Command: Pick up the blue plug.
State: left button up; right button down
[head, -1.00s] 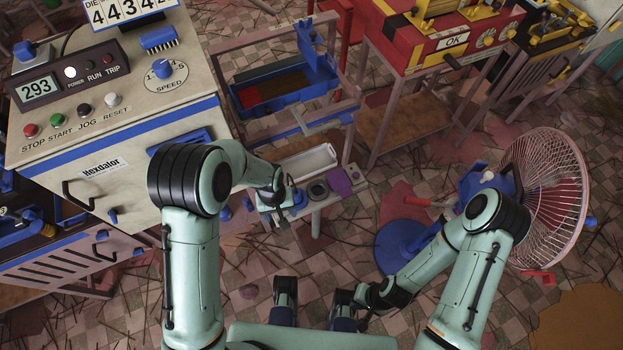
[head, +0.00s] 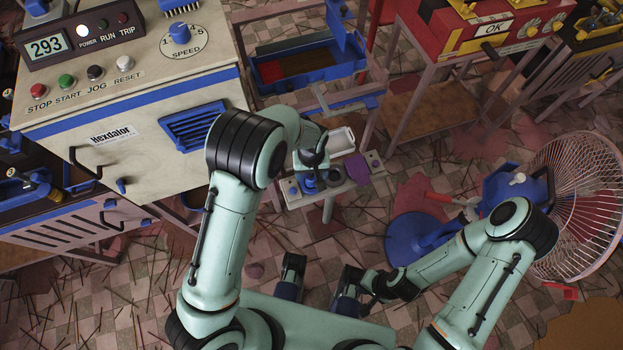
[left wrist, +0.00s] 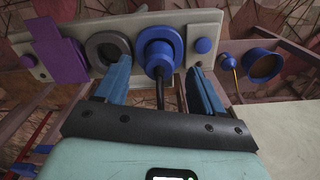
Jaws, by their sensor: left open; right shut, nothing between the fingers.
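The blue plug (left wrist: 158,50) has a wide flange and a rounded body and sits on a pale narrow shelf; it also shows in the head view (head: 308,184). A dark rod or cord runs from it towards the camera. My left gripper (left wrist: 160,82) is open, with one blue finger on each side of the plug and a visible gap at both. In the head view the left gripper (head: 312,160) is over the shelf, its fingers largely hidden by the wrist. My right gripper (head: 368,301) is low at the centre, shut and empty, its fingertips hard to make out.
Beside the plug are a grey ring (left wrist: 108,47), a purple block (left wrist: 58,52) and a small blue knob (left wrist: 203,45). The cream machine (head: 150,120) stands left of my left arm. A fan (head: 580,205) is at the right. Open floor lies below the shelf.

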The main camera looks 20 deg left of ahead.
aim_at(312, 176)
pick_arm(q)
jog(key=f, duration=0.4)
jog(key=shift+w+f+b, duration=0.1)
jog(key=shift+w+b, duration=0.1)
jog(key=shift+b, duration=0.1)
jog(key=c, duration=1.1)
jog(key=shift+c, duration=0.2)
pick_arm(e)
jog(key=shift+w+f, duration=0.1)
jog(key=shift+f, duration=0.2)
